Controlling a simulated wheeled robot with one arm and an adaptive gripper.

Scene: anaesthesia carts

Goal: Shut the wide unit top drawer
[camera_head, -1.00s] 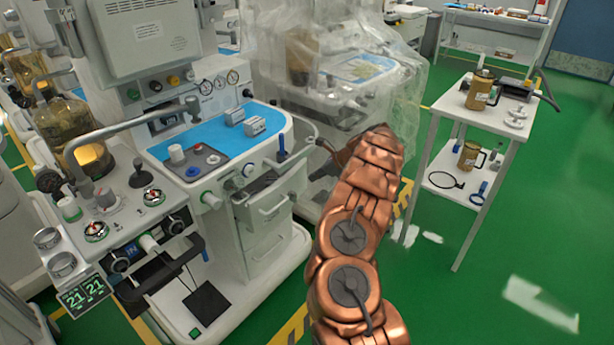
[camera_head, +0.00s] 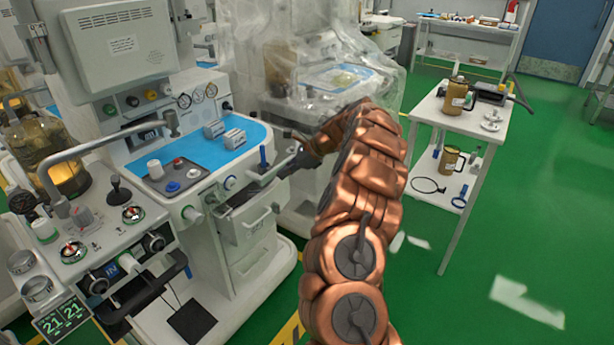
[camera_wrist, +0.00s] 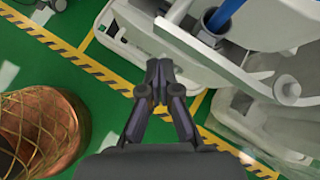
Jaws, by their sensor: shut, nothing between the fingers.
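The wide unit (camera_head: 262,265) is the white cart with a blue work top, left of my arm in the head view. Its top drawer (camera_head: 250,222) stands out from the body, with a dark gap of interior showing above its front; lower drawer fronts are beneath it. My gripper (camera_head: 284,172) is small and partly hidden by my arm, close to the cart's right front edge, above and right of the drawer. In the wrist view its dark fingers (camera_wrist: 159,70) are together and empty, below a white part of the unit (camera_wrist: 130,28). Contact cannot be told.
A plastic-draped machine (camera_head: 300,95) stands behind my gripper. A white side table (camera_head: 425,112) with jugs is at the right. The cart's arm and blue-tipped post (camera_head: 263,155) stick out near my gripper. Green floor (camera_head: 500,240) is clear at the right.

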